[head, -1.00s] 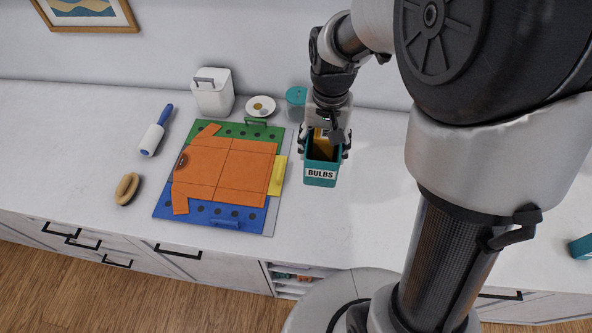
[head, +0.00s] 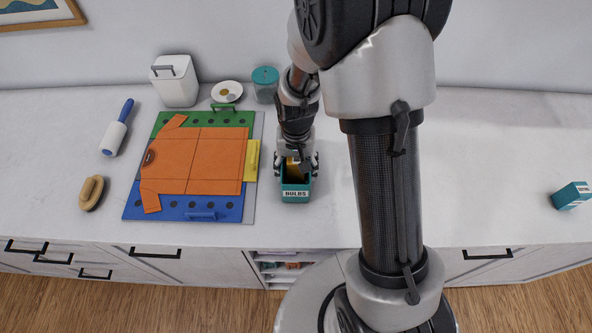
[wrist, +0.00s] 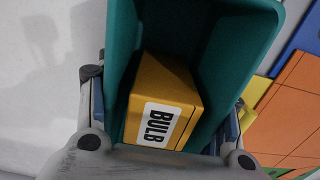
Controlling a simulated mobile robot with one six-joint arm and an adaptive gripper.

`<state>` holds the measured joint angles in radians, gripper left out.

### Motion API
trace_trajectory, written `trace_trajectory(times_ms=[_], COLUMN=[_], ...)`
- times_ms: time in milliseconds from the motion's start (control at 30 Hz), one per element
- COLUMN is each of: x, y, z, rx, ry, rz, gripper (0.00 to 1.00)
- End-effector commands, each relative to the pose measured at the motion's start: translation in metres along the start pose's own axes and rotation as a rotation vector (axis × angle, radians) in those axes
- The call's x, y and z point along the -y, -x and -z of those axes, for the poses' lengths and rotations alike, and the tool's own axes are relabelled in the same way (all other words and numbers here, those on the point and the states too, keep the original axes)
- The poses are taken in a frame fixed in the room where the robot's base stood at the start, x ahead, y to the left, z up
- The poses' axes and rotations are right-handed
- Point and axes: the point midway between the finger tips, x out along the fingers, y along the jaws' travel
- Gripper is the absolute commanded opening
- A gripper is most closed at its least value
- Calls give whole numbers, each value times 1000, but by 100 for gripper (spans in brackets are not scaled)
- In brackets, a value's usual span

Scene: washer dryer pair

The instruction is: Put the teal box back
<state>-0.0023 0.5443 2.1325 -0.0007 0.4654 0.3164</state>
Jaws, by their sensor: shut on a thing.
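A teal open-topped box (head: 295,199) with a white BULBS label stands upright in my gripper, to the right of the board on the counter. My gripper (head: 296,164) comes down from above and is shut on this box, with a finger on either side of it. Inside the box is a yellow carton (wrist: 160,97) marked BULB. The wrist view looks down into the box, and its teal wall (wrist: 123,60) fills the middle. I cannot tell whether the box touches the counter. Another teal box (head: 572,196) stands at the far right of the counter.
The board with an orange folded shape (head: 200,160) lies left of my gripper. A teal-lidded jar (head: 265,85), dish (head: 227,91) and white canister (head: 175,82) stand behind. A lint roller (head: 115,132) and brush (head: 92,193) lie left. An open shelf (head: 285,265) is below. The right counter is mostly clear.

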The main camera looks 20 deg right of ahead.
Motion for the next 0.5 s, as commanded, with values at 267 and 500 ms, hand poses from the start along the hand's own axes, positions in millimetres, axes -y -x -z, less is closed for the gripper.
trace_trajectory(times_ms=[267, 500], x=[0, 0], y=[-5, -8], z=[0, 0], rx=[-2, -1], ry=[0, 0], rz=[1, 0], gripper=[33, 66])
